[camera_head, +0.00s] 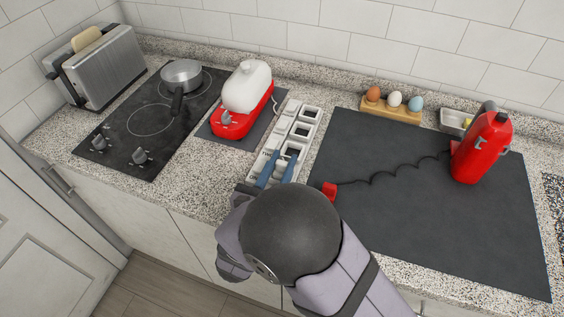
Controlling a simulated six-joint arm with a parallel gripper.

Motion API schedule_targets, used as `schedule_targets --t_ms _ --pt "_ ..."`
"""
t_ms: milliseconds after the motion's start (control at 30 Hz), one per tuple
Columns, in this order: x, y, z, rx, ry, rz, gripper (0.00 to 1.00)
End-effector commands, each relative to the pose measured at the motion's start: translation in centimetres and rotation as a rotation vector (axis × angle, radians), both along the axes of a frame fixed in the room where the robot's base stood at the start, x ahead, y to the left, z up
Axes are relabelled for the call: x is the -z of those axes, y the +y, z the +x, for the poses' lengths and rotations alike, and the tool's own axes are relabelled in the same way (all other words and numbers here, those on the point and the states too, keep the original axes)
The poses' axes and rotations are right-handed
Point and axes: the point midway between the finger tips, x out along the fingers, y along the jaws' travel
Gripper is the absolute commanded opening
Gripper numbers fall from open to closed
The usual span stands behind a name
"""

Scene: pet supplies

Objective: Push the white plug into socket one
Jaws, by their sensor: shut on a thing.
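A white and grey socket strip (302,131) lies on the counter between two dark mats, with several square sockets along it. My gripper (278,170), with two blue fingers, is over the near end of the strip. It is shut on a small whitish thing between the fingers, which looks like the white plug (281,167). My wrist and arm hide the near end of the strip. I cannot tell whether the plug touches a socket, or which socket is number one.
A red plug (329,191) lies on the large dark mat (400,220), its black cord running to a red appliance (482,147). An egg holder (390,109) stands behind. Left are a red-and-white appliance (247,87), a hob (150,120) with a pan (181,75), and a toaster (100,70).

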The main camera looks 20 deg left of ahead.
Motion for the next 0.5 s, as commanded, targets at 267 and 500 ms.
schedule_targets --t_ms 267,500 --pt "0.17 -0.01 -0.01 0.000 0.001 0.000 0.03" --pt "0.23 -0.02 -0.01 0.000 0.002 -0.001 0.46"
